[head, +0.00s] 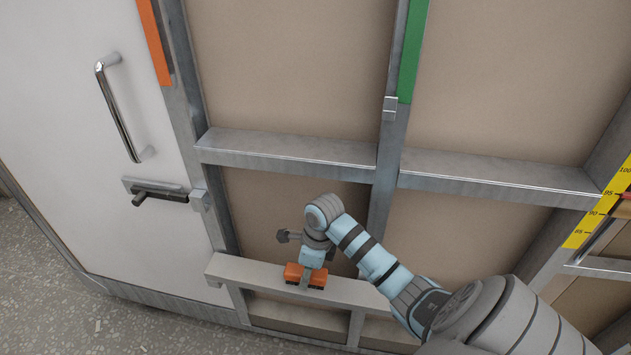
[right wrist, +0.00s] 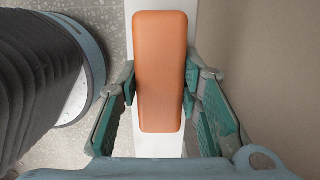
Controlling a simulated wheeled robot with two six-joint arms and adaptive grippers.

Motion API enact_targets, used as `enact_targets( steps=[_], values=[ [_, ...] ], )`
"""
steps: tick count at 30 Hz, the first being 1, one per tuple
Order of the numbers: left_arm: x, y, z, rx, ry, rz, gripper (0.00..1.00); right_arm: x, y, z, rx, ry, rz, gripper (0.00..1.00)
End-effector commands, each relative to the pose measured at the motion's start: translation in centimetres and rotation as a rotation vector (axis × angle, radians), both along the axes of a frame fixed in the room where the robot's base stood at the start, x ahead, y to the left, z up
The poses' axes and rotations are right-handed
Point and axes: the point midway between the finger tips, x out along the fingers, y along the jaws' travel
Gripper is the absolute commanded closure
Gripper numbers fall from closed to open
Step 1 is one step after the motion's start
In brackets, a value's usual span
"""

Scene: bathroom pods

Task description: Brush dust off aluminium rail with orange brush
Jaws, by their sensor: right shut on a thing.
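The orange brush (head: 293,274) is in my right gripper (head: 305,283), low on the frame in the head view. In the right wrist view the brush (right wrist: 161,70) lies lengthwise between the two teal fingers of my right gripper (right wrist: 160,88), which are shut on its sides. The aluminium rail (head: 238,271) is the lowest wide horizontal bar in the head view. It shows as a pale strip under the brush in the right wrist view (right wrist: 160,145). The brush is over the rail; its bristles are hidden, so contact cannot be told. No dust can be made out. My left gripper is not in view.
A white door with a chrome handle (head: 123,108) and a latch (head: 158,191) stands at left. Higher horizontal rails (head: 285,148) and uprights frame beige panels. A yellow scale (head: 600,208) is at the right edge. Speckled floor (head: 50,300) lies below left.

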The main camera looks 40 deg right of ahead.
Motion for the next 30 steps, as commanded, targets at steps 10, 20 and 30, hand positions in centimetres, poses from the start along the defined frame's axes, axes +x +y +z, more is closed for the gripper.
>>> enact_targets(
  steps=[10,20,30],
  values=[
    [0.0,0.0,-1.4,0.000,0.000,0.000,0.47,2.2,1.6,-0.1,0.000,0.000,0.001,0.94],
    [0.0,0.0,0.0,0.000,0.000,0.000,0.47,2.2,1.5,1.4,-0.001,-0.001,0.001,0.94],
    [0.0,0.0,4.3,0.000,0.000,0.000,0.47,2.1,1.4,6.2,0.000,-0.001,0.001,0.94]
  ],
)
